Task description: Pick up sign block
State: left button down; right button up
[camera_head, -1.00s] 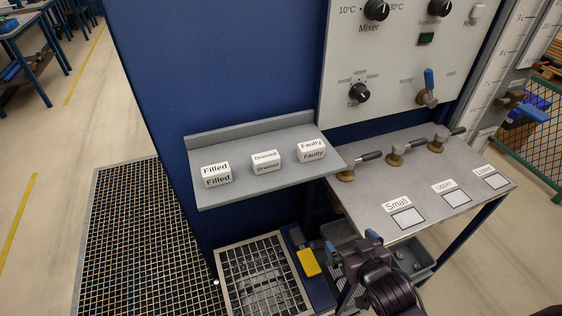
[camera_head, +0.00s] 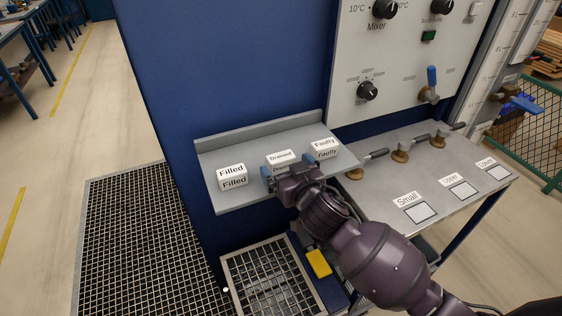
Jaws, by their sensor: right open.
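Three white sign blocks stand in a row on a grey shelf (camera_head: 226,199). The "Filled" block (camera_head: 232,177) is at the left, the "Drained" block (camera_head: 281,158) in the middle and the "Faulty" block (camera_head: 325,149) at the right. My right gripper (camera_head: 288,174) is open, with its blue fingertips at the front of the "Drained" block. One finger is left of that block and the other is between it and the "Faulty" block. The gripper hides the lower front of the "Drained" block. I cannot tell whether the fingers touch it. My left gripper is out of view.
A raised lip (camera_head: 262,130) runs along the back of the shelf, against a blue wall. To the right is a metal bench (camera_head: 440,165) with valve handles and labelled squares. A control panel (camera_head: 400,60) rises above it. Floor gratings (camera_head: 130,240) lie below.

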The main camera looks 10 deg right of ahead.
aim_at(284, 161)
jog(key=shift+x, duration=2.85)
jog(key=shift+r, duration=0.1)
jog(key=c, duration=1)
jog(key=shift+r, duration=0.1)
jog(key=shift+s+d+r, duration=0.1)
jog(key=shift+s+r, duration=0.25)
jog(key=shift+s, duration=0.05)
jog(key=r, duration=0.6)
jog(key=shift+s+r+p, duration=0.15)
jog(key=shift+s+p, duration=0.05)
jog(key=shift+p, duration=0.2)
jog(key=f+v, duration=0.1)
jog(key=v, duration=0.5)
jog(key=f+b+v, duration=0.1)
jog(key=v, duration=1.1)
jog(key=shift+s+d+f, duration=0.2)
jog(key=shift+s+f, duration=0.15)
jog(key=shift+s, duration=0.1)
